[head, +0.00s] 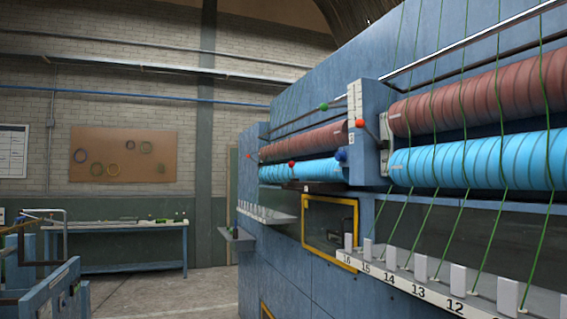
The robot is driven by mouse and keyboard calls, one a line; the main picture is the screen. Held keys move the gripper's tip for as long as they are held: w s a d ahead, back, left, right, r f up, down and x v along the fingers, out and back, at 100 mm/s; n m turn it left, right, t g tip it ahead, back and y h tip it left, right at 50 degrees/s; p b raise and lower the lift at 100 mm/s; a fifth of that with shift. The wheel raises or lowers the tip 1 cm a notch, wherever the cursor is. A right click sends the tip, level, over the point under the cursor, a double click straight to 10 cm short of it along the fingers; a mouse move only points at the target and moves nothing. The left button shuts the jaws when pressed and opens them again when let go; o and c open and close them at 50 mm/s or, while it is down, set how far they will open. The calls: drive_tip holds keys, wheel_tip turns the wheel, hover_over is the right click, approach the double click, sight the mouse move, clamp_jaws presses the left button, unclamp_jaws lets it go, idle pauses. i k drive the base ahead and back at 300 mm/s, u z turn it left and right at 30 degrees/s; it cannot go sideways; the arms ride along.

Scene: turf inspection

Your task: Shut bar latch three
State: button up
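A blue turf machine (310,100) fills the right half of the head view. A blue upright post (368,140) stands between two roller sections and carries a pale label strip. A lever with a red knob (360,123) reaches from a white bracket (386,140) beside the post. A green knob (323,106), a blue knob (340,155) and another red knob (291,163) show farther along. I cannot tell which of these, if any, is bar latch three, or whether it is open or shut. My gripper is not in view.
Red rollers (480,95) and light-blue rollers (470,162) lie at right, with green yarns running down to a numbered ledge (400,278). A yellow-framed window (330,232) sits below. A workbench (125,225) stands at the back left. Open floor (205,290) lies left of the machine.

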sight(292, 164)
drive_tip(key=u, duration=0.05)
drive_tip(key=i, duration=2.05)
drive_tip(key=u, duration=0.2)
